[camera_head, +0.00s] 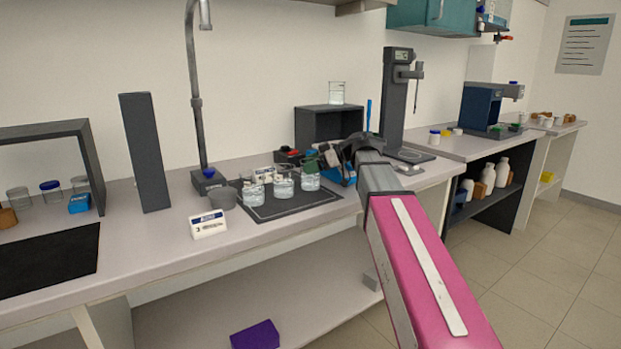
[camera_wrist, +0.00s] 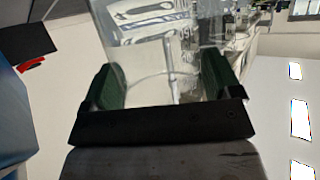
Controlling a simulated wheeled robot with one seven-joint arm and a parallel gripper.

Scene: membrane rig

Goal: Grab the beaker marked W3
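Three clear glass beakers with pale liquid stand on a dark mat (camera_head: 268,212): a left one (camera_head: 253,193), a middle one (camera_head: 284,188) and a right one (camera_head: 311,181). Their markings are too small to read, so I cannot tell which is W3. My gripper (camera_head: 309,164) is at the right beaker, its green fingers near the upper part. In the wrist view, my gripper (camera_wrist: 164,88) has a green pad on each side of a clear beaker (camera_wrist: 150,62). The pads are apart and look close to the glass; contact is unclear.
A grey cup (camera_head: 223,198) and a white label card (camera_head: 208,224) stand left of the mat. A tall stand (camera_head: 197,110) rises behind. A dark open box (camera_head: 330,125) with another beaker (camera_head: 337,93) on top stands behind my gripper. The counter's front edge is clear.

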